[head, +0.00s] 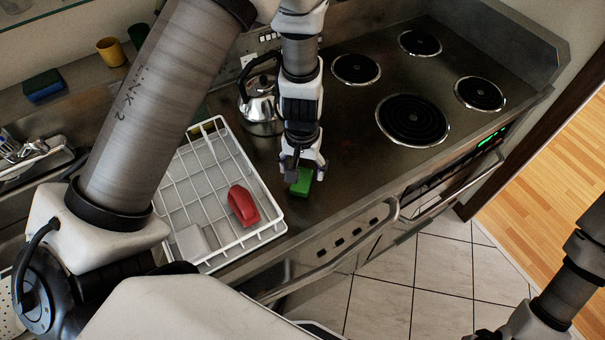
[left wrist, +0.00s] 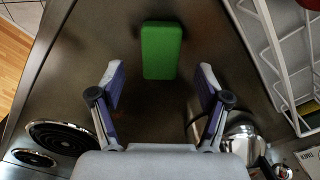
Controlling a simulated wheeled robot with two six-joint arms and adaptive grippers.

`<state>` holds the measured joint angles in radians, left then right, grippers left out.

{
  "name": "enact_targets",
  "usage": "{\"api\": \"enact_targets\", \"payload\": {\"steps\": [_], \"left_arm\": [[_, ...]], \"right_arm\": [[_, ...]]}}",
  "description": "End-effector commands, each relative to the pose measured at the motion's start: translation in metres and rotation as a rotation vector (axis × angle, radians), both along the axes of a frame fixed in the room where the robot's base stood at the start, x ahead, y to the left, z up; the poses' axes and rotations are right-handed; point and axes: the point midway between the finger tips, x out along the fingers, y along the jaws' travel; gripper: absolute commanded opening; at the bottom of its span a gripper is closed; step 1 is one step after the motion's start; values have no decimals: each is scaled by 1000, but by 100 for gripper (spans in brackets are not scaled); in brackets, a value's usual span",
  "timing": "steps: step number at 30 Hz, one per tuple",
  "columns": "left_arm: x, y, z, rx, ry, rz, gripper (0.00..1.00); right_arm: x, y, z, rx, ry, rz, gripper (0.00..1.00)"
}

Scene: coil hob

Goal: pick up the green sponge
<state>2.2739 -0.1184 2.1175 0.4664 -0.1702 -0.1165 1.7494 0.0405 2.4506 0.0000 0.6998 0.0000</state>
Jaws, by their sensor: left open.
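The green sponge (head: 301,181) lies on the steel counter between the white dish rack and the front edge of the counter. It also shows in the left wrist view (left wrist: 161,50), upright in the picture, just beyond the fingers. My left gripper (head: 304,166) is above the sponge and partly covers it in the head view. In the left wrist view my left gripper (left wrist: 160,88) has its two fingers wide apart with nothing between them. My right gripper's fingertips are not visible; only part of my right arm shows at the lower right of the head view.
A white wire dish rack (head: 222,120) stands left of the sponge, holding a red object (head: 243,205) and a grey one (head: 192,243). A kettle (head: 260,104) stands behind. The coil hob (head: 411,120) is to the right. A blue sponge (head: 43,86) lies at the far left.

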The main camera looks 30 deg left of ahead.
Motion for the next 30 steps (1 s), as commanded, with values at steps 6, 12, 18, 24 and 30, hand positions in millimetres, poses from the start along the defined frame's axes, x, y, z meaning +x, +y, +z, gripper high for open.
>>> {"api": "enact_targets", "payload": {"steps": [6,12,18,24,30], "left_arm": [[1,-1,-38,0,1,1,76],[1,-1,-39,1,0,-1,76],[1,-1,-39,1,0,-1,28],[1,-1,-39,1,0,0,24],[1,-1,-37,1,-1,0,24]], "right_arm": [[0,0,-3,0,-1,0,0],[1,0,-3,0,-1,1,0],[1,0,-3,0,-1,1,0],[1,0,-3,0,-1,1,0],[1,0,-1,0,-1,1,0]]}}
